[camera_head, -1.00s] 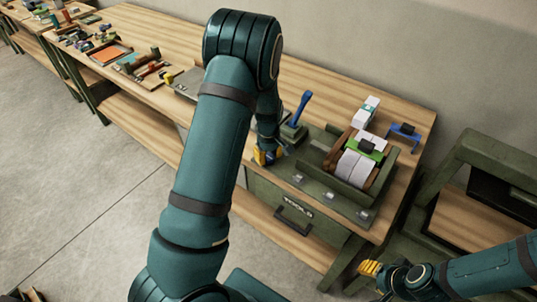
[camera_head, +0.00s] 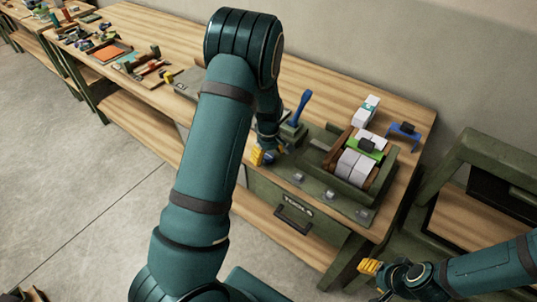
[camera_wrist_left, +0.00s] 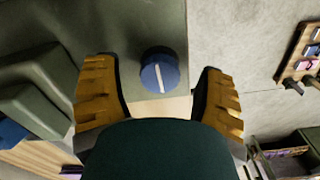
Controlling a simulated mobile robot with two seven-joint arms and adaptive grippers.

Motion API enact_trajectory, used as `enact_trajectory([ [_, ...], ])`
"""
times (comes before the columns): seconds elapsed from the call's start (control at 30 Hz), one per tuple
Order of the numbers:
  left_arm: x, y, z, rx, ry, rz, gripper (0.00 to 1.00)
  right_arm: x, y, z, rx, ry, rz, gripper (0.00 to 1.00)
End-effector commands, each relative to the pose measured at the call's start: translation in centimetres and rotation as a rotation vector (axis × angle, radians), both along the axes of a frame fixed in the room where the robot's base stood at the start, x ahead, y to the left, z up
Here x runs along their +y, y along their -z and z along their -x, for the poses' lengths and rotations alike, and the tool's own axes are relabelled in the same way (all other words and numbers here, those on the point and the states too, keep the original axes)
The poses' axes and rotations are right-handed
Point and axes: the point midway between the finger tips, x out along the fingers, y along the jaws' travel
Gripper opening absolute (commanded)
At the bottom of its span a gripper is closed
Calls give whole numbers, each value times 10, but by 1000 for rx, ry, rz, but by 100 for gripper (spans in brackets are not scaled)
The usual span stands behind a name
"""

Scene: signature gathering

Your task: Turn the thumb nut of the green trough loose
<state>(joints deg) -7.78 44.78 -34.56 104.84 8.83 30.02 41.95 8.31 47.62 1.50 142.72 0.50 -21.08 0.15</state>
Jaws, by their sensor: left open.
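The green trough (camera_head: 312,191) stands on the workbench and holds a stack of white signatures. Its thumb nut is the round blue knob with a white line across its face, centred in the left wrist view (camera_wrist_left: 159,72). My left gripper (camera_head: 262,155) is at the trough's left end. In the left wrist view its yellow-padded fingers (camera_wrist_left: 158,76) are spread on either side of the nut, with a visible gap on both sides. My right gripper (camera_head: 370,267) hangs low at the right, off the bench; its finger gap cannot be made out.
A blue-handled tool (camera_head: 299,108) stands upright behind the left gripper. A white signature stack (camera_head: 366,110) and a blue clamp-like piece (camera_head: 404,133) lie behind the trough. A drawer marked TOOLS (camera_head: 292,212) is below. A green frame (camera_head: 480,165) stands at right.

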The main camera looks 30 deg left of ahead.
Motion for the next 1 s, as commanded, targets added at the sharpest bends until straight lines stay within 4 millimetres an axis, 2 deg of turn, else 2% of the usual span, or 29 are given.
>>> enact_trajectory([
  [0.17, 0, -13, -1, -4, 0, -1, 70, 0, 0, 0, 0, 0, 0, 47],
  [0.5, 0, -80, -1, -5, 2, 0, 70, 0, 0, 0, 0, 0, 0, 47],
  [0.7, 0, -109, -1, -2, 1, 0, 70, 0, 0, 0, 0, 0, 0, 47],
  [1.0, 0, -120, 0, 1, 0, 0, 70, 0, 0, 0, 0, 0, 0, 47],
])
